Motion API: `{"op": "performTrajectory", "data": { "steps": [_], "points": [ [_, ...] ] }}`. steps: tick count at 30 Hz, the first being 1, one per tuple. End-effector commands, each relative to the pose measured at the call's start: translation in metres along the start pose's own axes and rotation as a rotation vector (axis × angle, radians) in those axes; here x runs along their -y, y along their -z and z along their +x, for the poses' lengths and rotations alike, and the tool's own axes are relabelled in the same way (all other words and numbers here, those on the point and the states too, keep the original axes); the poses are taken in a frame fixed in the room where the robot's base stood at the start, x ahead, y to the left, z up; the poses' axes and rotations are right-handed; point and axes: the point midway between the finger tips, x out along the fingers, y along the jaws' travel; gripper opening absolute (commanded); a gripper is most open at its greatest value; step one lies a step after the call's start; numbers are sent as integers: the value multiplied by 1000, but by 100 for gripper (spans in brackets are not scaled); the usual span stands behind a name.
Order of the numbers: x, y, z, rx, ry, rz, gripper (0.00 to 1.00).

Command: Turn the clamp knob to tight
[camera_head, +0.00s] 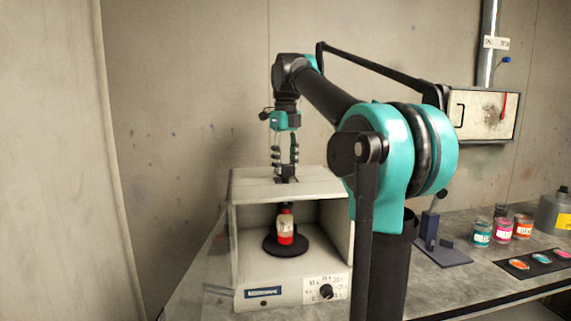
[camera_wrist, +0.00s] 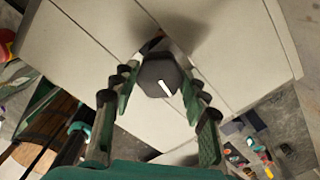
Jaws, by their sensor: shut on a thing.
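The clamp knob (camera_wrist: 157,75) is a dark, many-sided knob with a white pointer line. It stands on the pale top of the box-shaped booth (camera_head: 250,186). In the wrist view, the pointer line slants toward the lower right. My gripper (camera_wrist: 156,72) has one finger on each side of the knob and is shut on it. In the head view my gripper (camera_head: 286,170) points straight down onto the booth top, and its fingers hide part of the knob. The exact finger contact is hard to make out.
Inside the booth, a red and white bottle (camera_head: 285,228) stands on a black round turntable (camera_head: 272,247). Paint jars (camera_head: 503,230) and a swatch card (camera_head: 530,263) lie to the right. A wall cabinet (camera_head: 484,115) hangs behind.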

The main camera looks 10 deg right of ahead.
Motion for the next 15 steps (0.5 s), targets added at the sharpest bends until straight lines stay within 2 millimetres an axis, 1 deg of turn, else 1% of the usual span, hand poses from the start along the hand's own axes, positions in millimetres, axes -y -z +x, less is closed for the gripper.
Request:
{"op": "performTrajectory", "data": {
  "steps": [6, 15],
  "points": [
    [0, 0, 0, 1, 1, 51, 16],
    [0, 0, 0, 1, 1, 62, 16]
  ]
}}
